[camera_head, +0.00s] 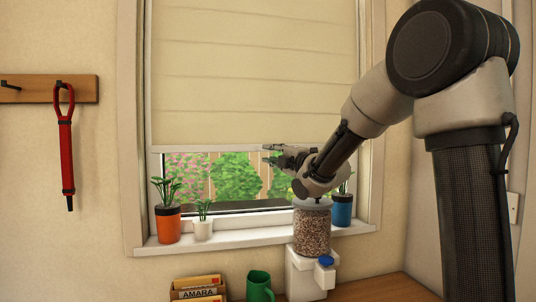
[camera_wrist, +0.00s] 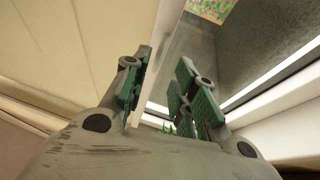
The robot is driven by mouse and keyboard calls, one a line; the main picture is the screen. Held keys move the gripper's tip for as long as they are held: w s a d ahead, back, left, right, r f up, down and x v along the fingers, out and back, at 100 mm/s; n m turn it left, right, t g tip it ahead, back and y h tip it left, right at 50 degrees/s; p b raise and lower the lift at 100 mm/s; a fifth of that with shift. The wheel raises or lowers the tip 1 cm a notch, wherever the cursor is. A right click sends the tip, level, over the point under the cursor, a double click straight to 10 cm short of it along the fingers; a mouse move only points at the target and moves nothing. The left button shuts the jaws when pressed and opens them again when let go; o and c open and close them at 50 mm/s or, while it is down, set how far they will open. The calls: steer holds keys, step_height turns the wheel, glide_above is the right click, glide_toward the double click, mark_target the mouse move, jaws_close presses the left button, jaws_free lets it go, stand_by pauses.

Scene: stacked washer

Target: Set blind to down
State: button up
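The blind (camera_head: 250,75) is cream and covers the upper part of the window. Its white bottom edge (camera_head: 215,149) hangs level, with bare glass below it. My gripper (camera_head: 268,154) is at this bottom edge, right of the window's middle, fingers pointing left. In the wrist view the green-padded fingers (camera_wrist: 160,85) stand apart with a visible gap. The blind's cream cloth (camera_wrist: 60,50) fills the left side there, and its pale edge runs behind the gap. I cannot tell whether a finger touches the blind.
On the sill stand an orange pot (camera_head: 168,224), a white pot (camera_head: 202,229) and a blue pot (camera_head: 342,210). A grainy jar (camera_head: 312,232) on a white stand is below my arm. A green mug (camera_head: 259,286) and a box (camera_head: 198,290) are lower.

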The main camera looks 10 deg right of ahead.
steer(key=v, duration=0.9)
steer(key=s+d+f+m+g+h, duration=0.5)
steer(key=s+d+f+m+h, duration=0.3)
steer(key=s+d+m, duration=0.4)
steer(key=s+a+f+m+g, duration=0.1)
steer(key=s+f+m+g, duration=0.3)
steer(key=s, duration=0.6)
steer(key=s+a+f+m+g, duration=0.1)
steer(key=s+f+m+g, duration=0.3)
steer(key=s, duration=0.7)
step_height(320, 180, down, 2)
steer(key=m, duration=0.3)
steer(key=shift+s+g, duration=0.2)
steer(key=shift+g, duration=0.1)
steer(key=shift+d, duration=0.1)
